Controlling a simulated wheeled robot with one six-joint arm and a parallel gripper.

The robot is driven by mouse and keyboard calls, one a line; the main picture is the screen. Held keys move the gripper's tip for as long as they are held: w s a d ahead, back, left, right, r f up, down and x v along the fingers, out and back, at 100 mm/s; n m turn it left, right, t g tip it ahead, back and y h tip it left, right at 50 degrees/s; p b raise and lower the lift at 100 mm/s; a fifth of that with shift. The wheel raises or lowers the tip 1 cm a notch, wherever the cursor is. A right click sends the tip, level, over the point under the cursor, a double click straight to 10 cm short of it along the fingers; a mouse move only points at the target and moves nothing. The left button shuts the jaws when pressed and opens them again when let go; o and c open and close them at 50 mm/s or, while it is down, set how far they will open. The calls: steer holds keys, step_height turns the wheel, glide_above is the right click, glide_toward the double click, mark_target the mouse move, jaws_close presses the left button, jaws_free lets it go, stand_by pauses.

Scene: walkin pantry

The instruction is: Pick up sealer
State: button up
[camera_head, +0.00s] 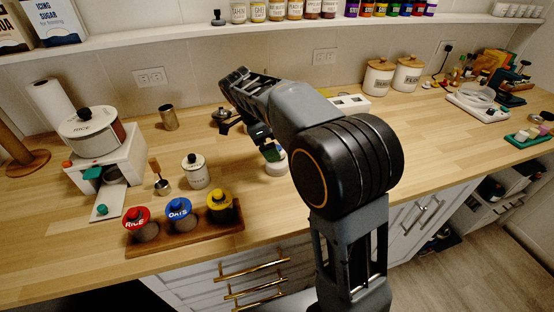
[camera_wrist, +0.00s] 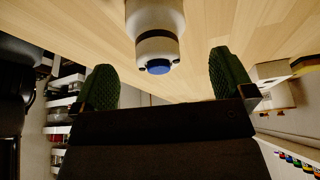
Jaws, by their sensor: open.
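A white, rounded body with a blue round end (camera_wrist: 158,68), likely the sealer, stands on the wooden counter in the wrist view. It lies ahead of my gripper (camera_wrist: 163,62), roughly between the two dark green fingers. The fingers are apart, with clear gaps on both sides and nothing held. In the head view, my gripper (camera_head: 265,142) reaches down over the counter. A small white thing (camera_head: 277,168) shows just below it, apparently the same one, partly hidden by the gripper. Whether a finger touches it cannot be told.
On the counter (camera_head: 330,150), a rack (camera_head: 185,238) of lidded jars, a white canister (camera_head: 195,172) and a metal scoop (camera_head: 161,183) stand left. A dark object (camera_head: 222,120) and a metal cup (camera_head: 168,118) stand behind. White canisters (camera_head: 378,78) stand back right.

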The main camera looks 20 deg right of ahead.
steer(key=shift+x, duration=2.55)
steer(key=shift+s, duration=0.15)
steer(key=shift+c, duration=0.4)
steer(key=c, duration=1)
steer(key=shift+r, duration=0.1)
